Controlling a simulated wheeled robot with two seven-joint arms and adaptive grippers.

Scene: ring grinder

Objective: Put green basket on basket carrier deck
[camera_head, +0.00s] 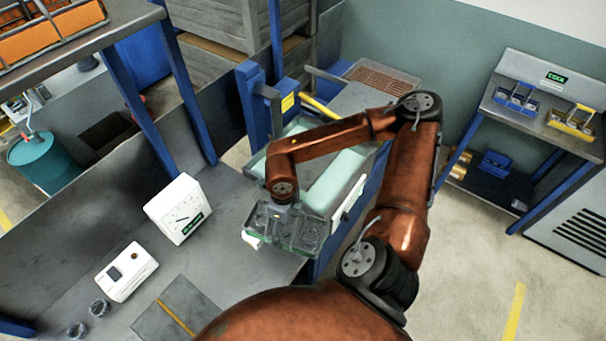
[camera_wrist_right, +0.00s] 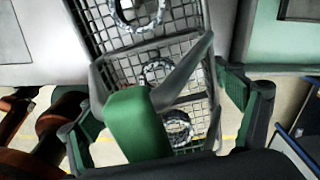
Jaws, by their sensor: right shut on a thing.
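The green basket (camera_head: 289,232) hangs under my right gripper (camera_head: 283,203) in the head view, beside the right edge of the grey bench. In the right wrist view its green handle (camera_wrist_right: 138,125) lies between the fingers of the right gripper (camera_wrist_right: 160,115), which is shut on it. Which surface is the basket carrier deck I cannot tell; a pale green tray-like surface (camera_head: 338,182) lies just behind the basket, partly hidden by my right arm. My left gripper is not in view.
A blue machine post (camera_head: 252,105) stands behind the basket. At right, a rack (camera_head: 548,128) marked COOL holds a blue basket (camera_head: 516,99) and a yellow basket (camera_head: 571,123). Floor lies open between.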

